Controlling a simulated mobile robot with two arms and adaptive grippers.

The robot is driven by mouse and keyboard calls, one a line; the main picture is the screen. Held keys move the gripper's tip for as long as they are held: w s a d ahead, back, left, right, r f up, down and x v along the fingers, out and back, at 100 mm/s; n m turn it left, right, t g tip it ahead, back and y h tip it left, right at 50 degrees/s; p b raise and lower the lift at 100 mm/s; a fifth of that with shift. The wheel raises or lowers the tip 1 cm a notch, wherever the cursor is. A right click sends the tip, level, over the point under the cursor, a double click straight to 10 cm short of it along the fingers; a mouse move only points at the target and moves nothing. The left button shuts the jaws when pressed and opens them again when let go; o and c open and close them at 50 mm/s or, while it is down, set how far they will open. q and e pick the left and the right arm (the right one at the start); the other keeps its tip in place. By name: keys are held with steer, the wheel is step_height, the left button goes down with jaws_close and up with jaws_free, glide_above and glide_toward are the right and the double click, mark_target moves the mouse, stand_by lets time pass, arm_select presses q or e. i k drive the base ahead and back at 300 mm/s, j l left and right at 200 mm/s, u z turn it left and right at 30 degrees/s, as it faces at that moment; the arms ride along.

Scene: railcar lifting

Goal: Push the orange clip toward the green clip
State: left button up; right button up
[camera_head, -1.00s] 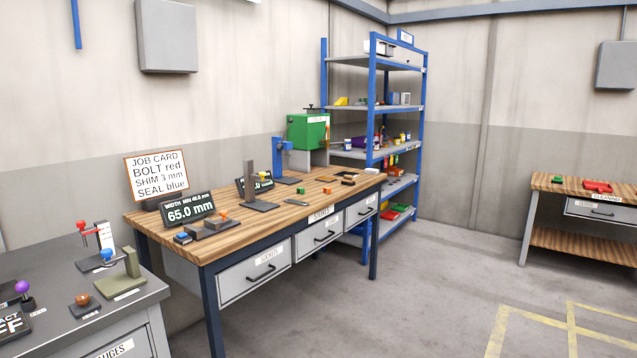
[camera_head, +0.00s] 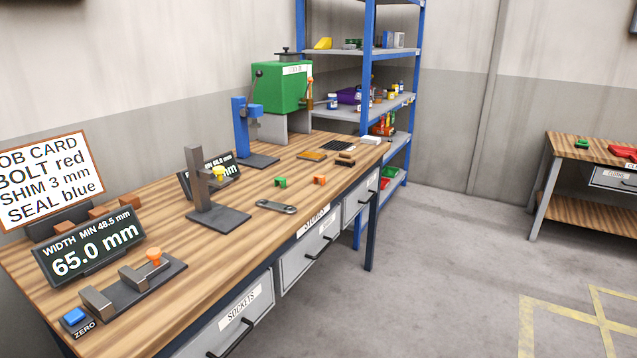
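A small green clip (camera_head: 280,182) lies on the wooden workbench (camera_head: 170,245), near the middle of its top. A small orange clip (camera_head: 320,180) lies to the right of it, close to the bench's front edge. A gap of bare wood shows between the two clips. Neither of my grippers shows in the head view.
A metal wrench-like part (camera_head: 276,206) lies in front of the clips. A grey stand (camera_head: 217,216) is to their left and a blue press (camera_head: 243,135) behind. A width gauge (camera_head: 130,290) is at the near left. Floor right of the bench is clear.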

mark_target(320, 177)
steer(key=i+l+u, duration=0.1)
steer(key=u, duration=0.35)
steer(key=i+l+u, duration=0.15)
steer(key=u, duration=0.25)
steer(key=i+l+u, duration=0.1)
steer(key=l+u, duration=0.15)
steer(key=u, duration=0.2)
